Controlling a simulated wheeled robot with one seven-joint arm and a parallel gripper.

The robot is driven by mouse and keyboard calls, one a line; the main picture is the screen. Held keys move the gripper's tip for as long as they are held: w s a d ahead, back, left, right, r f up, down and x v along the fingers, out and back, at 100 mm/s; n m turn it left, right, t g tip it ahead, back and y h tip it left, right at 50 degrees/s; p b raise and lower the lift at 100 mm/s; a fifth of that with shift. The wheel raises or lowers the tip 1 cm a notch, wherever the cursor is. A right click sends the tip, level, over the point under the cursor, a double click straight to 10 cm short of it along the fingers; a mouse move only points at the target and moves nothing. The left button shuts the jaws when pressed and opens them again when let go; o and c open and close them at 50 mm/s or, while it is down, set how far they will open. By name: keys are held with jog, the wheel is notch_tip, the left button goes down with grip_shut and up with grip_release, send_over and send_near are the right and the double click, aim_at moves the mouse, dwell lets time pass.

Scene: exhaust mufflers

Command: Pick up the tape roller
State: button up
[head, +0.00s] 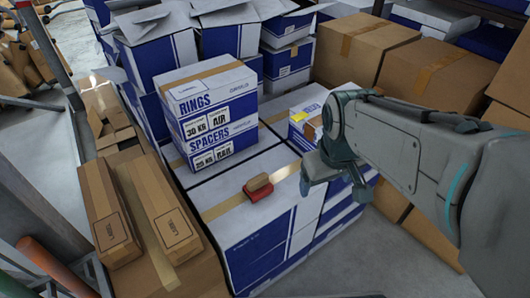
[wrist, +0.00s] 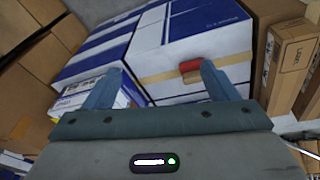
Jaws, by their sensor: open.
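The tape roller (head: 257,187), a small red piece with a brown top, appears to be the item lying on the taped top of a large blue and white box (head: 270,225). In the wrist view its red part (wrist: 190,66) shows just left of the right finger, which seems to hide some of it. My gripper (head: 334,187) is to the right of the roller in the head view, apart from it.
Stacked blue and white boxes labelled RINGS and SPACERS (head: 213,112) stand behind the roller. A small box (head: 300,108) with a yellow item on it is near my arm. Brown cartons stand left (head: 108,225) and right (head: 435,72). The box top around the roller is clear.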

jog(key=w+a+f+n+g+b, duration=0.1)
jog(key=w+a+f+n, duration=0.1)
jog(key=w+n, duration=0.3)
jog(key=w+a+f+n+b, duration=0.1)
jog(key=w+a+f+n, duration=0.25)
jog(key=w, duration=0.25)
jog(key=n+g+b, duration=0.1)
jog(key=n+g, duration=0.1)
jog(key=n, duration=1.1)
send_over(258, 177)
notch_tip(258, 177, down, 11)
jog(key=shift+s+d+f, duration=0.1)
jog(key=shift+f, duration=0.05)
notch_tip(258, 177, down, 8)
jog(key=shift+s+f, duration=0.15)
jog(key=shift+f, duration=2.6)
jog(key=c, duration=1.2)
